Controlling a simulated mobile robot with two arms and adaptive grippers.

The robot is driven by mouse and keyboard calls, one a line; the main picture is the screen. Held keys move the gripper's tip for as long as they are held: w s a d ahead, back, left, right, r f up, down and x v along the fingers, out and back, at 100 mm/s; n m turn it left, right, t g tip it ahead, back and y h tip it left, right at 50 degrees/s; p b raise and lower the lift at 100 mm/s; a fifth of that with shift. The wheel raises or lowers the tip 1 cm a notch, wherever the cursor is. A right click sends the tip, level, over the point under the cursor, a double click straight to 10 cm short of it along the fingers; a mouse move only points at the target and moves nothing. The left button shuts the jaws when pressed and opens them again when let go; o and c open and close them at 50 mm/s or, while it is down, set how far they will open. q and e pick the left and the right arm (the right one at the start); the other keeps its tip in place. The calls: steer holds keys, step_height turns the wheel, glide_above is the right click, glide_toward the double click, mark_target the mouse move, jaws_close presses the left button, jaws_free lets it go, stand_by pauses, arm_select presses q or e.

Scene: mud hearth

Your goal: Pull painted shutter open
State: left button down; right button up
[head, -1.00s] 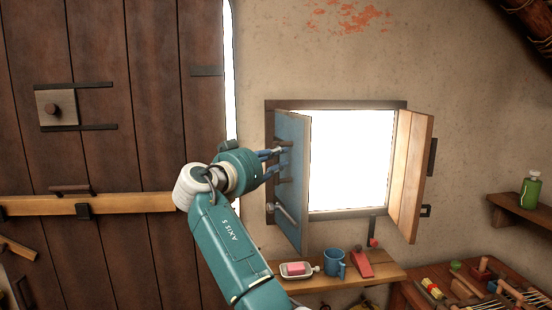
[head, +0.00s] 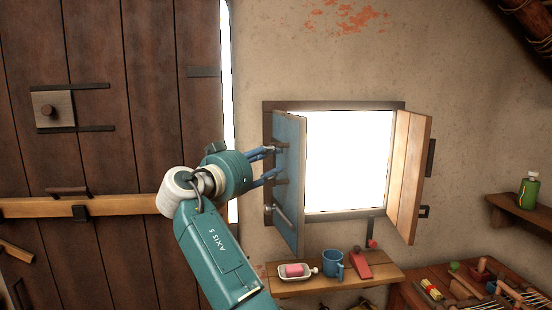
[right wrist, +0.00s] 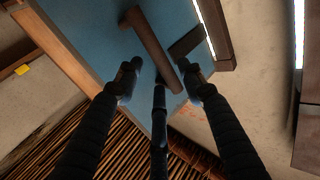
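The blue painted shutter (head: 291,205) stands swung out from the left side of the bright window opening (head: 348,160). Its face also fills the upper middle of the right wrist view (right wrist: 98,35). My right gripper (head: 272,164) is at the shutter's left face, with its fingers spread apart. In the right wrist view, a dark brown bar (right wrist: 150,45) on the shutter reaches down between the spread fingertips (right wrist: 160,78). The fingers are not closed around it, and I cannot tell whether they touch it. My left gripper is not in view.
A plain wooden shutter (head: 408,175) stands open on the window's right. Below is a shelf (head: 350,278) with a blue mug (head: 333,263) and a dish of pink soap (head: 293,270). A tool-covered bench (head: 425,298) is lower right, and a plank door (head: 110,140) is left.

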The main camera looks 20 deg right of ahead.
steer(key=v, duration=0.4)
steer(key=shift+s, duration=0.15)
